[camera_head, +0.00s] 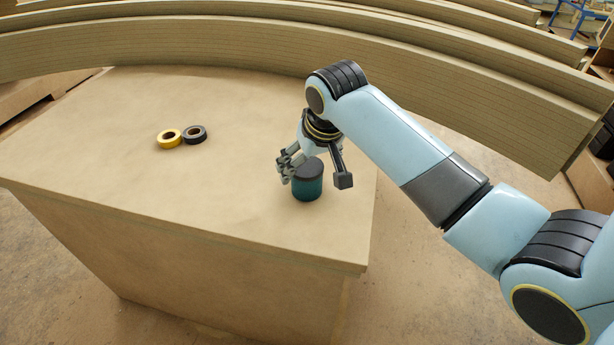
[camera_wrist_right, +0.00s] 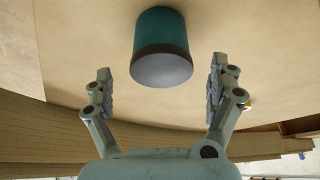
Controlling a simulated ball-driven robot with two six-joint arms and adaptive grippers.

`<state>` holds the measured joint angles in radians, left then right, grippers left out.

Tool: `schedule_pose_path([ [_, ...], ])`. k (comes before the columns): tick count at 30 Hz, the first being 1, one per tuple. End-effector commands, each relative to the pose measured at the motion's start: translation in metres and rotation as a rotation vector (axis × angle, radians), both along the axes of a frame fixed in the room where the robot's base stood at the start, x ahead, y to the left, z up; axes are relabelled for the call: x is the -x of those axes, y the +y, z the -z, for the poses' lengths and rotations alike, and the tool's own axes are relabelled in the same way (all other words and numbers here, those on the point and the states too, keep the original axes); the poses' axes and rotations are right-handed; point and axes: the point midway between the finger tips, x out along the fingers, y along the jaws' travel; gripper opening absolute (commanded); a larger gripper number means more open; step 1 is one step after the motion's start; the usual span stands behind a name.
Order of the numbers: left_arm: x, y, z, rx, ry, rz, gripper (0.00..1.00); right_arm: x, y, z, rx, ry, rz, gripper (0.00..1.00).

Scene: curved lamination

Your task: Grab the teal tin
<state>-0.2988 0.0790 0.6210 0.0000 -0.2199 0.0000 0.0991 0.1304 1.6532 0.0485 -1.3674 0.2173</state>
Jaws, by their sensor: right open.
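The teal tin (camera_head: 308,184) stands upright on the wooden table (camera_head: 225,205), near its right side, with a dark lid on top. It also shows in the right wrist view (camera_wrist_right: 161,38), between and just beyond the fingertips. My right gripper (camera_head: 314,176) is open at the tin, with one finger on the left of the tin and one on the right. In the right wrist view a gap shows between the tin and each finger of the gripper (camera_wrist_right: 160,80). My left gripper is not in view.
A yellow tape roll (camera_head: 164,140) and a black tape roll (camera_head: 199,141) lie together on the table's left part. Large curved laminated beams (camera_head: 200,42) run behind the table. The table's front and left areas are clear.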

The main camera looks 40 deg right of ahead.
Motion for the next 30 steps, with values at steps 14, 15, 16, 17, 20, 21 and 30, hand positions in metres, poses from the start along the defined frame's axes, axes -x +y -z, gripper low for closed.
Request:
schedule_pose_path([
  [14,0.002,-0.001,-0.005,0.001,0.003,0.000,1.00,-0.020,-0.003,0.051,0.000,0.000,-0.001,0.91],
  [15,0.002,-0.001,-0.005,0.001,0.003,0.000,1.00,-0.021,-0.003,0.054,0.000,0.001,-0.001,0.91],
  [16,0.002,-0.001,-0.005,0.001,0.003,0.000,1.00,-0.022,-0.003,0.056,0.000,0.001,-0.001,0.91],
  [17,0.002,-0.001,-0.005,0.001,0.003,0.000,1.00,-0.022,-0.003,0.057,0.000,0.000,-0.001,0.91],
  [20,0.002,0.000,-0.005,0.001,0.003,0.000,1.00,-0.022,-0.003,0.058,0.001,-0.001,-0.001,0.91],
  [21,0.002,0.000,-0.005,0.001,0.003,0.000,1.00,-0.022,-0.003,0.058,0.001,-0.001,-0.001,0.91],
  [30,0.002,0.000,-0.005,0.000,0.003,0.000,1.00,-0.022,-0.003,0.057,0.001,-0.001,-0.001,0.62],
])
